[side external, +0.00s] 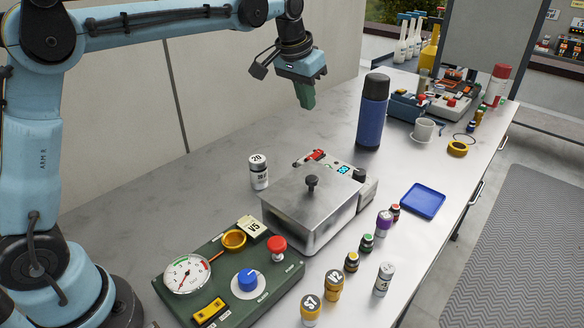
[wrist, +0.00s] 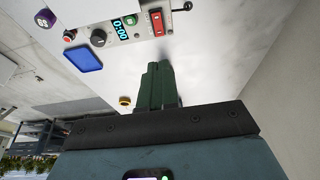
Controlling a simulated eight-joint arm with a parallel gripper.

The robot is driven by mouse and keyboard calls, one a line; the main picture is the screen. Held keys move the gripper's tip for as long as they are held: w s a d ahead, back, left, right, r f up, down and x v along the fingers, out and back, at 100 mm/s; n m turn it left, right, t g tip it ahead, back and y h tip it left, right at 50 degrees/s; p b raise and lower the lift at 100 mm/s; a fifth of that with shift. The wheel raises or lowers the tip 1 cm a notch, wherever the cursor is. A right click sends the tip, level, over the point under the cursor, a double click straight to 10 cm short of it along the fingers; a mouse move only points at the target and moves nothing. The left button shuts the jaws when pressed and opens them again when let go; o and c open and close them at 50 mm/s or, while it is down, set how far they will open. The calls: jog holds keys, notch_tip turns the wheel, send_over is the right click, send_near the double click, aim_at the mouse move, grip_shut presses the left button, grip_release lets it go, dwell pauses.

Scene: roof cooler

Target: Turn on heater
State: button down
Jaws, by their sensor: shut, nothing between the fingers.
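The heater is a steel box (side external: 300,212) with a black-knobbed lid, standing mid-bench. Its control panel (side external: 335,172) is on the far side, with a lit display (side external: 343,169), a red switch (side external: 316,155) and a black knob (side external: 359,174). In the wrist view the red switch (wrist: 157,22), the display (wrist: 119,28) and a green button (wrist: 130,19) show at the top. My gripper (side external: 306,103) is shut and empty, pointing down in the air above and behind the panel. Its green fingers (wrist: 159,70) are together, apart from the panel. I cannot tell the switch's position.
A tall blue flask (side external: 371,112) stands right of my gripper. A white jar (side external: 258,172) stands left of the heater. A blue tray (side external: 424,201) and several small jars are to its right. A green gauge panel (side external: 225,285) is in front. The bench below my gripper is clear.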

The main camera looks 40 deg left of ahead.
aim_at(318, 152)
jog(key=shift+f, duration=0.15)
jog(key=x, duration=1.3)
jog(key=shift+w+f, duration=0.1)
jog(key=shift+f, duration=0.3)
jog(key=shift+w, duration=0.1)
jog(key=shift+f+g, duration=0.15)
jog(key=shift+g, duration=0.15)
jog(key=shift+s, duration=0.75)
